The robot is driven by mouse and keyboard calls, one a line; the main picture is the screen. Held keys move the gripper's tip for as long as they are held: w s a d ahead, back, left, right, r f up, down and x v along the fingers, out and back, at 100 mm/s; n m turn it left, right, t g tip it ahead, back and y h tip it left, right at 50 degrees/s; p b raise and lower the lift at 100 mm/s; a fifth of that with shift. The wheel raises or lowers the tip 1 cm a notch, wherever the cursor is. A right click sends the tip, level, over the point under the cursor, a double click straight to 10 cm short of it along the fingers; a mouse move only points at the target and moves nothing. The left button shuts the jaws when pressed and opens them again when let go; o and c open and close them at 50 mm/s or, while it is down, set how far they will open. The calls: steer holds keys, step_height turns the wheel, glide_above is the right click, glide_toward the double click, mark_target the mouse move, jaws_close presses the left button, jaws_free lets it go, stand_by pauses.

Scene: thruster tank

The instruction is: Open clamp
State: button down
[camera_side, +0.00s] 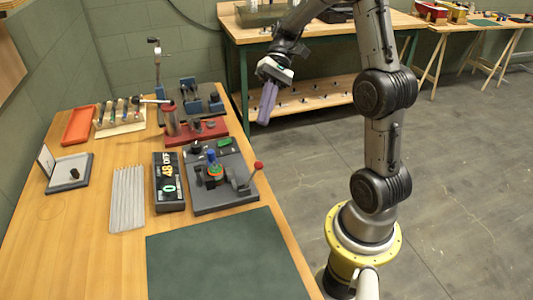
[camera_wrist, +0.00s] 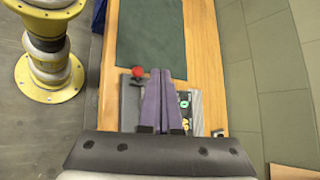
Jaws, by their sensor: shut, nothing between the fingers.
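The clamp (camera_side: 240,184) is a lever with a red ball knob (camera_side: 258,165) on a dark grey base plate (camera_side: 225,200). The lever leans up and to the right. A blue, orange and green part stands beside it on the plate. In the wrist view the red knob (camera_wrist: 138,71) shows just left of my fingers, which hide much of the plate (camera_wrist: 130,103). My gripper (camera_side: 265,121) has long purple fingers that are shut and empty. It hangs in the air, higher than the table and apart from the clamp. The fingers also show in the wrist view (camera_wrist: 170,74).
A black display box (camera_side: 168,182) and grey strips (camera_side: 127,198) lie left of the plate. A red fixture (camera_side: 196,131) and upright cylinder (camera_side: 171,118) stand behind it. A green mat (camera_side: 220,260) lies bare in front. A workbench (camera_side: 315,30) stands behind my arm.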

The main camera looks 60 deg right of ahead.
steer(key=s+d+f+m+t+y, duration=0.1)
steer(key=d+f+m+t+y, duration=0.2)
steer(key=d+f+m, duration=0.3)
steer(key=d+f+t, duration=0.1)
steer(key=d+f, duration=0.3)
steer(key=d, duration=0.2)
steer(key=shift+s+y, duration=0.15)
steer(key=shift+y, duration=0.15)
steer(key=shift+a, duration=0.1)
glide_toward(255, 170)
steer(key=w+a+f, duration=0.1)
steer(key=a+f, duration=0.1)
steer(key=a, duration=0.1)
steer(key=shift+a, duration=0.55)
steer(key=shift+r, duration=0.2)
steer(key=shift+w+a+r, duration=0.1)
steer(key=shift+w+a, duration=0.05)
